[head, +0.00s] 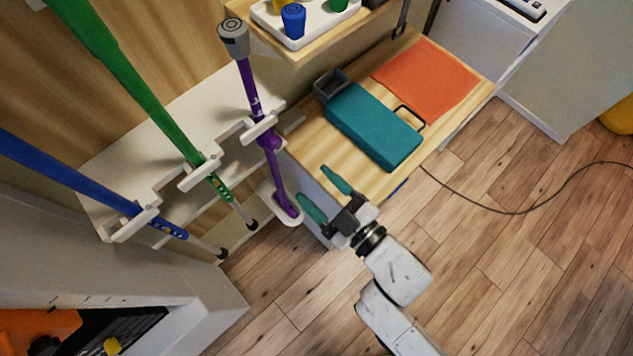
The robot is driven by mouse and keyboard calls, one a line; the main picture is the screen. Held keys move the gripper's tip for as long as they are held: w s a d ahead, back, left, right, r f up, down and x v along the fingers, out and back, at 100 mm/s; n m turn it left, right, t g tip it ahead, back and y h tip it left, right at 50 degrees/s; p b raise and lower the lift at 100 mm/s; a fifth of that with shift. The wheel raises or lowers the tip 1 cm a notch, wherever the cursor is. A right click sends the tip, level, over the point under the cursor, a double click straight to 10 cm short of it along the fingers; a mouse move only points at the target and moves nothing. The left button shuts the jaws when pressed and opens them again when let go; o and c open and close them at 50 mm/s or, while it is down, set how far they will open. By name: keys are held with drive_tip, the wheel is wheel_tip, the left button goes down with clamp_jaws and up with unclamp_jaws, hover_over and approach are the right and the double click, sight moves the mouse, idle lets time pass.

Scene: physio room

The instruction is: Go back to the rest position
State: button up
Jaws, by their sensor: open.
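My gripper (324,194) is open and empty, with its two green fingers spread apart. It is in the middle of the head view, at the front left edge of the wooden table (310,150). A purple cane (264,134) with a grey end stands in a white rack (212,112), just left of my gripper and apart from it as far as I can tell. My white arm reaches in from the bottom of the picture.
A teal box (374,125), a small grey bin (331,86) and an orange mat (427,78) are on the table. Green (135,83) and blue (75,181) poles stand in the rack. A cable (510,211) crosses the wooden floor (500,270), which is otherwise open at right.

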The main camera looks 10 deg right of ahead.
idle(0.4)
drive_tip(key=d+f+m+g+h+b, duration=0.1)
drive_tip(key=d+f+m+g+h, duration=0.1)
drive_tip(key=d+f+m+h, duration=0.45)
drive_tip(key=d+f+m+g+h+b, duration=0.1)
drive_tip(key=d+f+m+g+h, duration=0.15)
drive_tip(key=d, duration=0.65)
drive_tip(key=s+d+f+m+g, duration=0.1)
drive_tip(key=s+d+m+g, duration=0.1)
drive_tip(key=s, duration=0.5)
drive_tip(key=s+d+f+m+g+h+b, duration=0.1)
drive_tip(key=s+d+m+g, duration=0.1)
drive_tip(key=s+d+g, duration=0.3)
drive_tip(key=s+g, duration=0.2)
drive_tip(key=shift+s+d+f, duration=0.15)
drive_tip(key=shift+s+f, duration=0.05)
drive_tip(key=shift+s, duration=0.15)
